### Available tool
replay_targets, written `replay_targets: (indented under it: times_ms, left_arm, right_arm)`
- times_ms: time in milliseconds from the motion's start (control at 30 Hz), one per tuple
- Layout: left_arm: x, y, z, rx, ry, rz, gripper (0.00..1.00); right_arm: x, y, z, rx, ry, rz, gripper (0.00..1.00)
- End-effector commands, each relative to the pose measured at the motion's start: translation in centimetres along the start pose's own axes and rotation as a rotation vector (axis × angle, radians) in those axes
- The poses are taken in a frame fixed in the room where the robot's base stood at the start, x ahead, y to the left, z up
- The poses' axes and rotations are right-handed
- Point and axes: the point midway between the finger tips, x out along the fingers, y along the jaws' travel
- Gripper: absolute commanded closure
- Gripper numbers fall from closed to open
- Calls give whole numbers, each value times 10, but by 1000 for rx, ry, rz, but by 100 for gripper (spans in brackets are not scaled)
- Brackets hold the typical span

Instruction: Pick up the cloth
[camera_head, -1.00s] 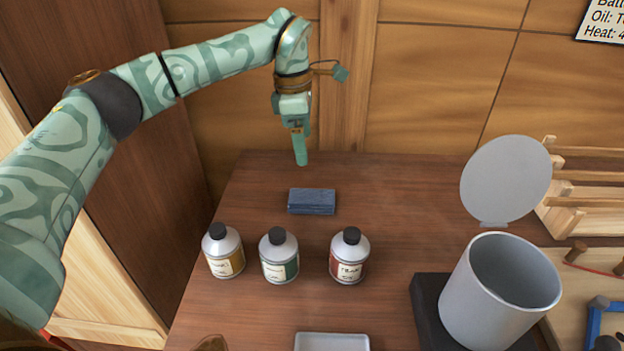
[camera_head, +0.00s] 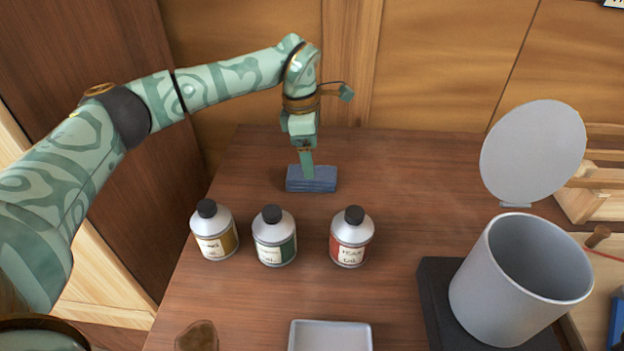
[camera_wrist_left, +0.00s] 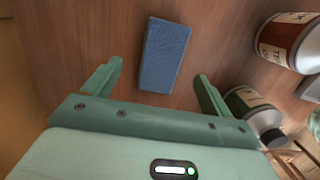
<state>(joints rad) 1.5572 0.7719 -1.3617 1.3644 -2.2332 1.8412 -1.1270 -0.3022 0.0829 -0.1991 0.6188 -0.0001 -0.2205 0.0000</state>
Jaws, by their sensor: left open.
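The cloth (camera_head: 312,180) is a folded blue block lying flat on the brown table, behind the row of bottles. It also shows in the left wrist view (camera_wrist_left: 165,55), beyond and between my fingertips. My left gripper (camera_head: 307,172) points down over the cloth and overlaps its back edge in the head view. In the left wrist view the left gripper (camera_wrist_left: 160,75) is open, with its two fingers apart and nothing between them. I cannot tell the exact height of the fingertips above the table. My right gripper is not in view.
Three bottles stand in front of the cloth: yellow-labelled (camera_head: 215,232), green-labelled (camera_head: 274,237) and red-labelled (camera_head: 351,238). A grey tray (camera_head: 330,324) lies at the front. A grey pot (camera_head: 515,285) with a raised lid stands on a dark base at right. The table right of the cloth is clear.

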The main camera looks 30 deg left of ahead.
Motion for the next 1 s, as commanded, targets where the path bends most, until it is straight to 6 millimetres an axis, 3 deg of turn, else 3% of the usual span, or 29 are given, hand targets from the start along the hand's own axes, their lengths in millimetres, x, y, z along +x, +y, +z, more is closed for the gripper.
replay_targets:
  times_ms: [233, 467, 667, 1000]
  left_arm:
    - [45, -3, -5, 1, 2, -5, 15]
    - [45, -3, -4, 0, 0, 0, 15]
    - [45, -3, -4, 0, 1, -1, 64]
    - [43, -3, -4, 1, 1, 0, 64]
  right_arm:
    - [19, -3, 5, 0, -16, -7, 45]
    - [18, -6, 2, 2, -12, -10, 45]
    - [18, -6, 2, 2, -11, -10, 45]
    - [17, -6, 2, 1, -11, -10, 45]
